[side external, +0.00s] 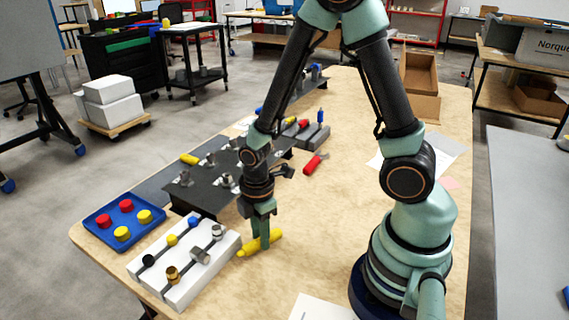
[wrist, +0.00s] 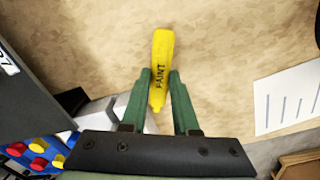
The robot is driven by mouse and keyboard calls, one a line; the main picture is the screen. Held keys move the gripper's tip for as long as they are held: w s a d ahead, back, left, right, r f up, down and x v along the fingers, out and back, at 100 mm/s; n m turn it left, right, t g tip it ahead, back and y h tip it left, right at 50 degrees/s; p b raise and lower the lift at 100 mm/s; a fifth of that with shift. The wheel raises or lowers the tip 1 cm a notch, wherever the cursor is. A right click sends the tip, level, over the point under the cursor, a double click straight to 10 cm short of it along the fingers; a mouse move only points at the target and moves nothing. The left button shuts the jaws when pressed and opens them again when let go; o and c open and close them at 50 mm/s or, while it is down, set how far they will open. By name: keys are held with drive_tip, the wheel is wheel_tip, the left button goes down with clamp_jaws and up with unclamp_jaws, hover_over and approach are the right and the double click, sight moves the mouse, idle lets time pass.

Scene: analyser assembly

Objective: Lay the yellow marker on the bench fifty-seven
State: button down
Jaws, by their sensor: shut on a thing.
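The yellow marker (side external: 247,249) is between the fingers of my gripper (side external: 262,236), low over the wooden bench (side external: 330,225), to the right of the white block. I cannot tell whether it touches the bench top. In the wrist view the yellow marker (wrist: 162,48) points away from the palm, with dark "PAINT" lettering on it. The green fingertips of my gripper (wrist: 160,76) close on its sides. The fingers hide part of the marker in the side view.
A white block (side external: 185,262) with knobs and a blue tray (side external: 125,218) with red and yellow caps stand at the left. A black fixture (side external: 215,180) sits behind my gripper. A red marker (side external: 315,164) lies farther back. Papers (side external: 320,307) lie on the bench; its middle is clear.

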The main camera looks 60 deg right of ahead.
drive_tip(key=shift+f, duration=0.25)
drive_tip(key=c, duration=0.6)
unclamp_jaws()
wheel_tip(320, 180, up, 12)
wheel_tip(320, 180, up, 12)
drive_tip(key=s+d+m+t, duration=0.1)
drive_tip(key=m+t, duration=0.4)
drive_tip(key=m, duration=0.8)
drive_tip(key=shift+d+r+m+t, duration=0.15)
drive_tip(key=shift+d+m+t, duration=0.15)
drive_tip(key=shift+d, duration=0.3)
